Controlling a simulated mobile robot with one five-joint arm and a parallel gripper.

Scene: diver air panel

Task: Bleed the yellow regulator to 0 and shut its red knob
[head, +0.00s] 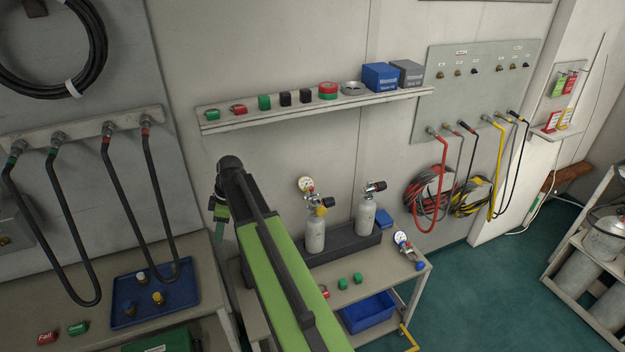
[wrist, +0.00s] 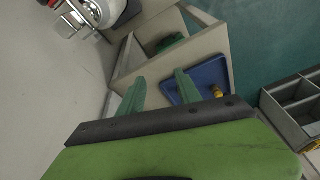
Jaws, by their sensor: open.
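A regulator with a yellow collar (head: 320,210) sits on top of the left of two pale cylinders, which stands upright in a dark rack on the cart. Its round gauge (head: 306,184) faces me, but the needle is too small to read. A dark knob (head: 328,202) sticks out to its right; no clear red knob can be told on it. My gripper (head: 221,212) hangs left of the cylinders, well apart from them, partly hidden behind my own arm. In the wrist view its two green fingers (wrist: 161,88) are spread with nothing between them.
The right cylinder (head: 366,215) carries another regulator. A loose gauge regulator (head: 402,242) lies at the cart's right end. A blue tray (head: 122,322) with small fittings is at lower left. A shelf (head: 300,108) runs above; hoses (head: 440,190) hang at right.

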